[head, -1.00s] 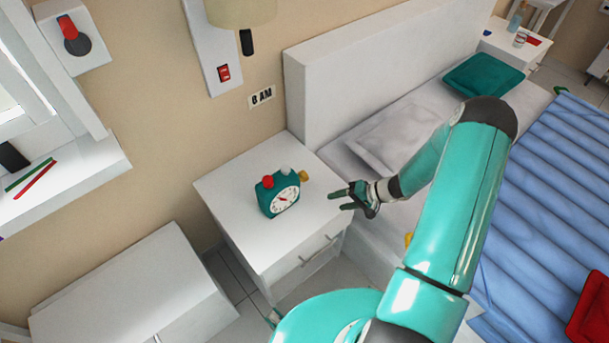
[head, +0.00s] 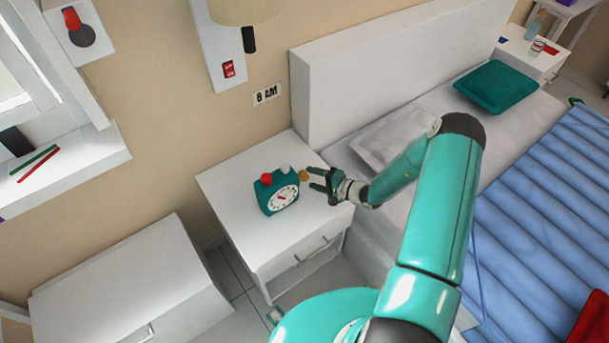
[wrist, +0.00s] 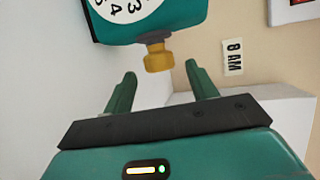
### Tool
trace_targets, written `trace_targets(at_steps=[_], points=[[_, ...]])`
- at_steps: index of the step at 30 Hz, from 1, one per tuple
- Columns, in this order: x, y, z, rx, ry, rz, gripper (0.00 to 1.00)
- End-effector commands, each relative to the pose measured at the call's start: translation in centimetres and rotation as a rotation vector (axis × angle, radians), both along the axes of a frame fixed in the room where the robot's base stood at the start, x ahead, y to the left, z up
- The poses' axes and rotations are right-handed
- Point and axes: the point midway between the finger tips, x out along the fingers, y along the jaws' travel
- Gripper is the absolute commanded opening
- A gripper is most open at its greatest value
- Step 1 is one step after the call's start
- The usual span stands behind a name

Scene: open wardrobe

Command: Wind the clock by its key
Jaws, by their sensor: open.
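The teal clock (head: 278,192) with a white dial stands on the white nightstand, with a red knob and a white knob on top. Its yellow-brown key (head: 304,175) sticks out from the right side. My gripper (head: 313,179) is open just to the right of the key, with its fingers pointing at the clock. In the wrist view the key (wrist: 158,59) lies ahead of the fingertips and roughly between them, close to my open gripper (wrist: 161,72). The clock body (wrist: 172,16) is partly cut off at the top there. The fingers appear apart from the key.
The nightstand (head: 231,187) has clear top around the clock. The bed's white headboard (head: 385,65) rises behind it, and a pillow (head: 395,140) lies to the right. A low white cabinet (head: 125,265) stands at left.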

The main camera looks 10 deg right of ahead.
Motion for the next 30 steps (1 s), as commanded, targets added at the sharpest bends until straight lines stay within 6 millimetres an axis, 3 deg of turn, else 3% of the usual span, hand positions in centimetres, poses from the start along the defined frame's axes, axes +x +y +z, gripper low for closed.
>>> trace_targets(at_steps=[9, 19, 26, 30], points=[[3.0, 3.0, -1.1, 0.000, 0.000, 0.003, 0.57], [3.3, 3.1, -1.2, -0.001, 0.000, 0.002, 0.57], [3.3, 3.1, -1.2, -0.001, 0.000, 0.002, 0.13], [3.3, 3.1, -1.2, -0.002, 0.002, 0.002, 0.13]])
